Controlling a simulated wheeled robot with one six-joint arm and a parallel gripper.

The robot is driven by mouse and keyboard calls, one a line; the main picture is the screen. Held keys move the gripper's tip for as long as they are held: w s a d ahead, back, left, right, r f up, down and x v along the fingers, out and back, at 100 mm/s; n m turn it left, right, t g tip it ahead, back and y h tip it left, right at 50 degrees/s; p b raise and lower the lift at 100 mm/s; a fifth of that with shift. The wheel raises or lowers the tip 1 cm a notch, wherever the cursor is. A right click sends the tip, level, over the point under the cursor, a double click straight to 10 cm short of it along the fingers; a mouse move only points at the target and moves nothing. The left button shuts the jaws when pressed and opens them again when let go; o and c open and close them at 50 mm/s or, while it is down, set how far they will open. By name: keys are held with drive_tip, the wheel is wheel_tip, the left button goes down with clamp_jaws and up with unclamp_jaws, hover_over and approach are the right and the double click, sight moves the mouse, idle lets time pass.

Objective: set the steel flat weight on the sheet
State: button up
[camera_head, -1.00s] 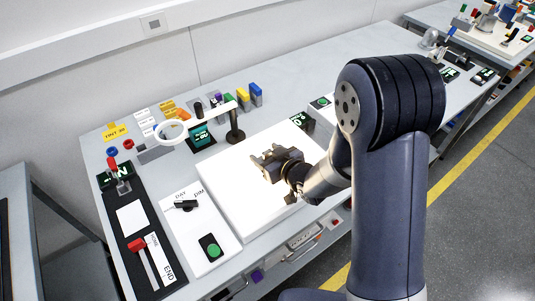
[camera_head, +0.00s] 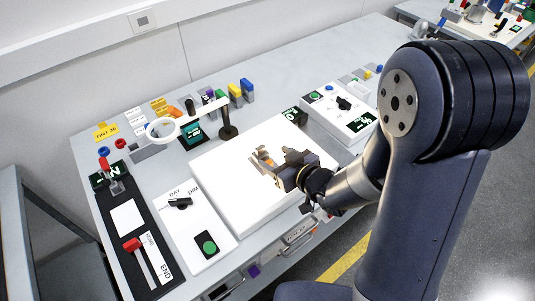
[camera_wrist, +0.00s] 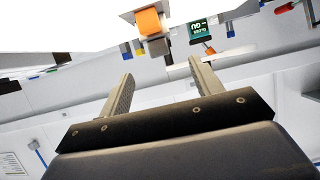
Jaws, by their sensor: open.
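Whether the block rests on the panel is hard to tell. A separate sheet cannot be made out against the glare of the panel.
A ring magnifier (camera_head: 162,128) on a black post stands behind the panel. A dimmer plate (camera_head: 190,222) and a black slider board with a red knob (camera_head: 132,244) lie to the left. A white control box (camera_head: 340,112) is at the back right.

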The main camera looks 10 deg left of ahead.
sight(262, 151)
drive_tip(key=shift+v, duration=1.85)
drive_tip(key=x, duration=1.2)
drive_tip(key=shift+a+f+p, duration=0.1)
drive_tip(key=shift+f+p, duration=0.25)
drive_tip(key=shift+f, duration=0.1)
